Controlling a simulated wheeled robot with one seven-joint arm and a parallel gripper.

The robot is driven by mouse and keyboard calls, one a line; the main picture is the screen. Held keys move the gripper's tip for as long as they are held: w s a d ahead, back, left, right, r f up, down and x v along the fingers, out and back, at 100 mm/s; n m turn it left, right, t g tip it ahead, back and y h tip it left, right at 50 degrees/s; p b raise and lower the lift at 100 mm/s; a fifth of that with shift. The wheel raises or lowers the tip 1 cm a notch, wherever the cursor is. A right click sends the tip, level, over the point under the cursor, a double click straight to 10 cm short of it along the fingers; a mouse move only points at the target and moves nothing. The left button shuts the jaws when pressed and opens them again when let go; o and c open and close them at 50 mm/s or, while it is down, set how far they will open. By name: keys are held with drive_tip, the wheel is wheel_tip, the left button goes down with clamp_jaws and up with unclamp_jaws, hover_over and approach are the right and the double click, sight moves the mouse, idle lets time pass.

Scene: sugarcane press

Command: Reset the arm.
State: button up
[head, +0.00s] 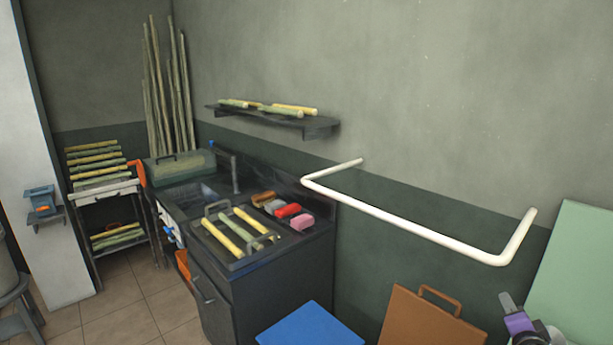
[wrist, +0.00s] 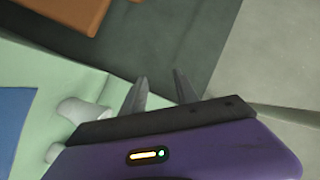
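My gripper (wrist: 160,76) shows in the wrist view with its two grey fingers apart and nothing between them. Its purple housing (wrist: 190,150) fills the bottom of that view. In the head view the purple end of my arm (head: 519,323) is at the bottom right corner, in front of a pale green panel (head: 580,275). The finger gap is too small to tell there. The rest of my arm is mostly out of view.
A brown board (head: 425,322) and a blue board (head: 308,326) are left of my arm. A white rail (head: 410,226) juts from the wall above. A black counter (head: 265,290) with a tray of cane (head: 238,262) stands farther left.

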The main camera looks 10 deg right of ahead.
drive_tip(key=s+a+r+n+y, duration=0.1)
drive_tip(key=s+a+n, duration=0.4)
drive_tip(key=s+a, duration=0.7)
drive_tip(key=s+a+r+n+y, duration=0.1)
drive_tip(key=s+a+n+y, duration=0.2)
drive_tip(key=s+a, duration=0.9)
drive_tip(key=s+a+r+n+t+y, duration=0.1)
drive_tip(key=s+a+n+y, duration=0.2)
drive_tip(key=s, duration=2.1)
drive_tip(key=a+n, duration=0.5)
drive_tip(key=a, duration=0.4)
drive_tip(key=shift+n, duration=0.3)
drive_tip(key=shift+w+d+r, duration=0.1)
